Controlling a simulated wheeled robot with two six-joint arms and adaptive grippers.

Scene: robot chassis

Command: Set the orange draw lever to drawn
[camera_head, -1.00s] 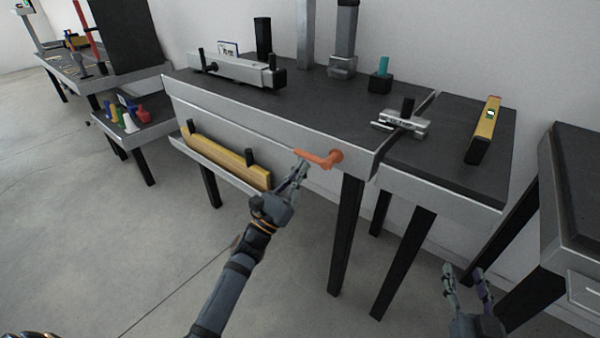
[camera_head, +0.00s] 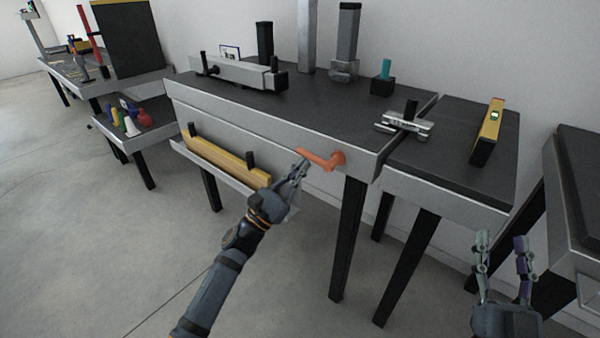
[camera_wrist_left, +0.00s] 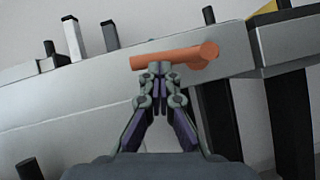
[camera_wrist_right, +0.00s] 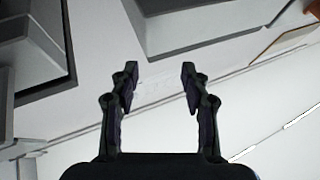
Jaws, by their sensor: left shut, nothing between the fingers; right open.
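The orange draw lever (camera_head: 320,159) sits on the front face of the main workbench, near its right corner. Its round hub is at the right and its arm points left, tilted slightly up in the head view. In the left wrist view the lever (camera_wrist_left: 170,59) lies almost level across the picture, just past the fingertips. My left gripper (camera_head: 301,163) is shut and empty, its tips at or very near the lever's free part; I cannot tell if they touch. It also shows in the left wrist view (camera_wrist_left: 158,72). My right gripper (camera_head: 503,240) is open and empty, low at the right.
The workbench (camera_head: 330,112) carries a grey vise-like device (camera_head: 240,72) and several posts. A yellow board (camera_head: 222,157) lies on a front ledge left of the lever. A side table (camera_head: 460,150) holds a yellow level (camera_head: 488,131). Another bench stands at the far right.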

